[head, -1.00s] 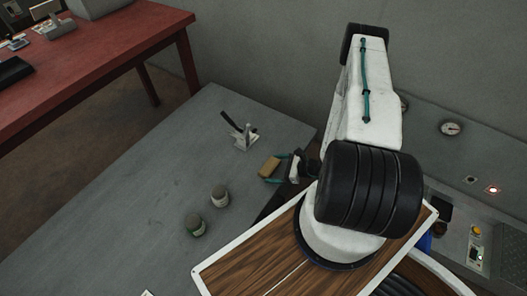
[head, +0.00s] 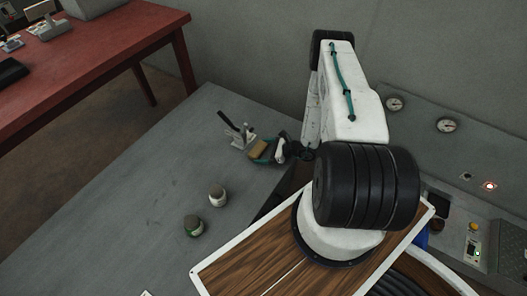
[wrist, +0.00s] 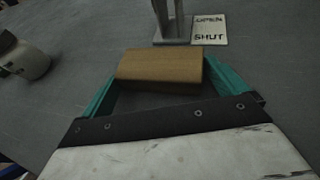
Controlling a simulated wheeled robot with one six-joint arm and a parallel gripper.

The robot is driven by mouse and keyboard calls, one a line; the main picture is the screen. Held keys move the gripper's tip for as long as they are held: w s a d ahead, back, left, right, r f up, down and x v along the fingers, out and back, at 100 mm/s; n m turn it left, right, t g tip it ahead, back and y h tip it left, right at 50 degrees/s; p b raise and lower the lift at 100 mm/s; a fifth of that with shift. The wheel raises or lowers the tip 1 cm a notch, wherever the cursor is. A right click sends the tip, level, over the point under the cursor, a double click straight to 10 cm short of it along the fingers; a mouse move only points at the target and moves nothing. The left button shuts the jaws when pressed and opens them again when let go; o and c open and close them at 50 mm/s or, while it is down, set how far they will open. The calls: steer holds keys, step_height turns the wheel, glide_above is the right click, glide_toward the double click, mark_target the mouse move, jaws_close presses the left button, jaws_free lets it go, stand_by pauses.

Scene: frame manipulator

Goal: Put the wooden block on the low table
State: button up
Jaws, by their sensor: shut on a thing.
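The wooden block (head: 259,147) is a tan, brick-like piece held between the teal fingers of my gripper (head: 264,150). In the wrist view the block (wrist: 160,67) lies crosswise between the two fingertips, and my gripper (wrist: 158,78) is shut on it. The grey low table (head: 150,185) spreads beneath and to the left of the gripper. I cannot tell whether the block touches its surface or hangs a little above it.
A metal lever fixture (head: 240,135) stands just beyond the block; its base also shows in the wrist view (wrist: 170,30), beside an OPEN/SHUT label (wrist: 209,30). Two small jars (head: 217,196) (head: 193,226) stand on the grey table. A red table (head: 100,45) is at upper left.

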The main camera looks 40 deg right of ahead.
steer(key=o, duration=0.6)
steer(key=shift+f, duration=0.1)
